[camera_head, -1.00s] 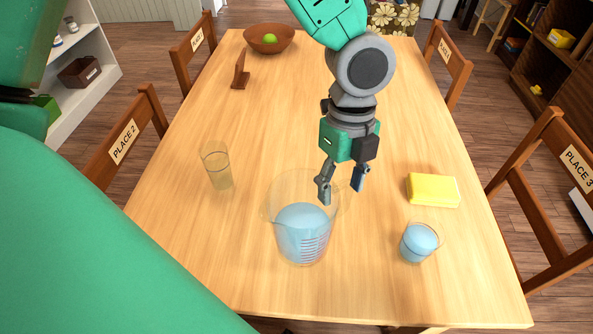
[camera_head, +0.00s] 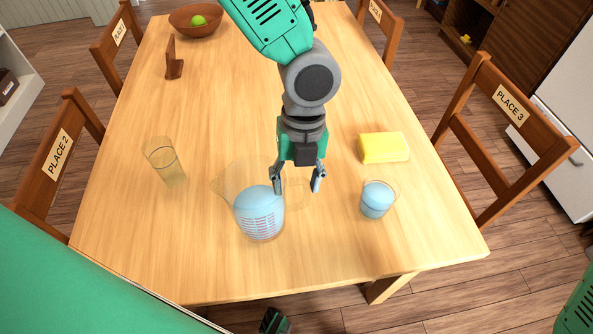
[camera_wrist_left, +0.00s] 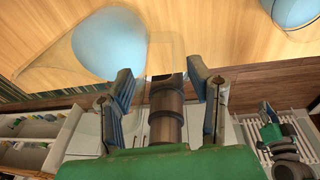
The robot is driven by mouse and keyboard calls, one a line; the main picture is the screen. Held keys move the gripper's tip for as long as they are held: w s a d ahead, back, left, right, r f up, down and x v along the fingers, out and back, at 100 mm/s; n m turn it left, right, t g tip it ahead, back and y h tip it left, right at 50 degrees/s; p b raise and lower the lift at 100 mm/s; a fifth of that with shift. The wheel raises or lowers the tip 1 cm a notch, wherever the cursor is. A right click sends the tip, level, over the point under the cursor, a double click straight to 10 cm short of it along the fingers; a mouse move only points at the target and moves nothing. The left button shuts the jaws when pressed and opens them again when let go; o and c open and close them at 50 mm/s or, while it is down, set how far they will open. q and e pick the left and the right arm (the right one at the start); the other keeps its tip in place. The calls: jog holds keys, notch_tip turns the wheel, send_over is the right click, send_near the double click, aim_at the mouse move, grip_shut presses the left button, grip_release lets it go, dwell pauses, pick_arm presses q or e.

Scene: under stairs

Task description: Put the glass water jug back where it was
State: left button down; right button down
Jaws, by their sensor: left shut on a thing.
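The clear glass water jug (camera_head: 260,212), with blue water and red markings, stands upright near the front of the wooden table. Its spout points left and its clear handle points right. It also shows at the top of the left wrist view (camera_wrist_left: 108,45). My left gripper (camera_head: 297,188) comes down from above at the jug's right side, with a finger on either side of the handle, and is shut on it. The fingers show in the left wrist view (camera_wrist_left: 165,85) too. A dark and green part at the bottom edge may be my right gripper (camera_head: 273,321); its fingers are unclear.
A small glass of blue water (camera_head: 376,201) and a yellow sponge (camera_head: 383,148) are right of the jug. An empty glass (camera_head: 165,162) stands left. A brown bowl (camera_head: 190,25) and wooden stand (camera_head: 173,62) are farther back. Chairs flank the table (camera_head: 220,100); its middle is clear.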

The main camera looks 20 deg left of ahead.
aim_at(299, 205)
pick_arm(q)
jog(key=f, duration=0.3)
jog(key=shift+d, duration=0.4)
jog(key=shift+d+f, duration=0.1)
jog(key=shift+d, duration=0.05)
pick_arm(e)
jog(key=shift+d+f, duration=0.35)
jog(key=shift+d, duration=0.15)
pick_arm(q)
jog(key=c, duration=1)
grip_release()
jog(key=shift+a+f, duration=0.1)
jog(key=shift+a, duration=0.15)
jog(key=shift+o, duration=1.2)
jog(key=shift+a, duration=0.15)
pick_arm(e)
jog(key=shift+a+r, duration=0.1)
jog(key=shift+a, duration=0.25)
